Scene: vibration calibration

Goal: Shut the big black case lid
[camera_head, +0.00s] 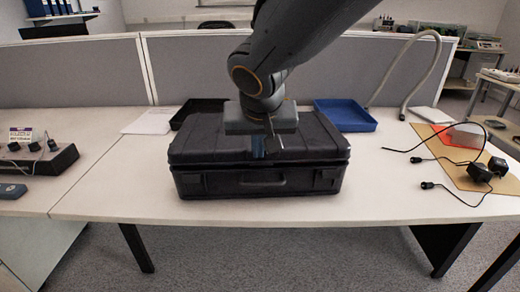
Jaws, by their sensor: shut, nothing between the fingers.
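The big black case (262,181) stands on the white table, its front with the handle facing me. Its lid (210,140) lies down over the body, with a thin seam between lid and body. I cannot tell whether it is fully closed. My gripper (265,150) is shut and empty, pointing down over the middle of the lid near its front edge. I cannot tell whether the fingertips touch the lid. My arm and gripper hide the middle and back part of the lid.
A black tray (193,108) and a blue tray (345,117) sit behind the case. Cables and black plugs (480,172) lie on a brown board (450,160) at right. A control box (40,158) is at left. Grey partitions stand behind the table. Bare tabletop flanks the case.

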